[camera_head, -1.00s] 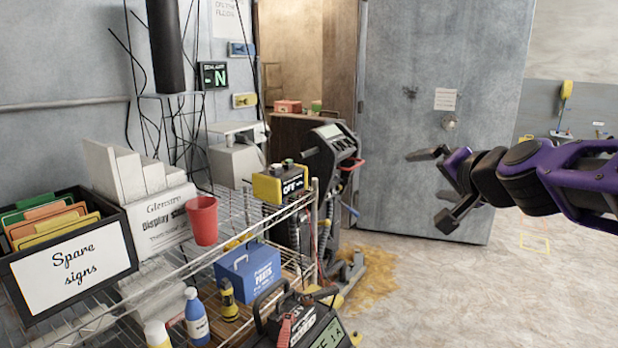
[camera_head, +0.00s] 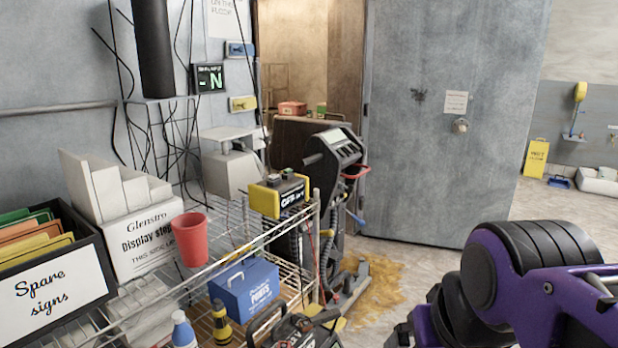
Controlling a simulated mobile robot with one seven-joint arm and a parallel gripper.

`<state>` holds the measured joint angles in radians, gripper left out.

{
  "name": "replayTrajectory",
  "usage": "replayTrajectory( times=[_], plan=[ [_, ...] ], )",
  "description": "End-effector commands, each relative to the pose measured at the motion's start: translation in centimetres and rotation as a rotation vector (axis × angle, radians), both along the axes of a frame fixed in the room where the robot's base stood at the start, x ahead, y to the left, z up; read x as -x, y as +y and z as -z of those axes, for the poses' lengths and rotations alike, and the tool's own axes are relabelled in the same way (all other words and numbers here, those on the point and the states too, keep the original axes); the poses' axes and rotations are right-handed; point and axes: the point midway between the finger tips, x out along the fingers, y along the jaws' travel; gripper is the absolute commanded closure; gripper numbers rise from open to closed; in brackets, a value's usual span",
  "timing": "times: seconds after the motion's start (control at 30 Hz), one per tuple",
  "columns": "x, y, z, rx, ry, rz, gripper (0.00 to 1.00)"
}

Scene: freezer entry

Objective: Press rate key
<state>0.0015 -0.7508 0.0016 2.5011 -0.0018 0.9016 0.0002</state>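No key marked "rate" is readable in the head view. Several devices could bear keys: a dark upright machine with a slanted console (camera_head: 338,140), a yellow and black box (camera_head: 280,195) on the wire shelf, and a black device with a carry handle (camera_head: 300,332), cut by the bottom edge. My purple and black arm fills the lower right. My gripper (camera_head: 402,336) shows only as a dark part at the bottom edge, right of the black device and apart from it. The rest of it is hidden behind my arm or out of frame, so its opening is unclear.
The wire shelf (camera_head: 236,262) holds a "Spare signs" bin (camera_head: 60,290), a red cup (camera_head: 189,238) and a blue parts box (camera_head: 246,290). A brown spill (camera_head: 385,283) lies on the floor before the grey door (camera_head: 450,150). A yellow sign (camera_head: 535,158) stands far right.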

Motion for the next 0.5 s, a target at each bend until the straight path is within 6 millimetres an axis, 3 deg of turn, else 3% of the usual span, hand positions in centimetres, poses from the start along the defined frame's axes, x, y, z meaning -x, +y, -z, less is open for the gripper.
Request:
replayTrajectory(
  times=[0.03, 0.4, 0.5],
  plan=[
    [-0.02, 0.01, -0.01, -0.001, 0.0, 0.0, 0.2],
    [-0.06, 0.03, -0.04, -0.002, -0.002, 0.0, 0.86],
    [-0.06, 0.03, -0.04, -0.002, -0.002, 0.0, 1.0]
  ],
)
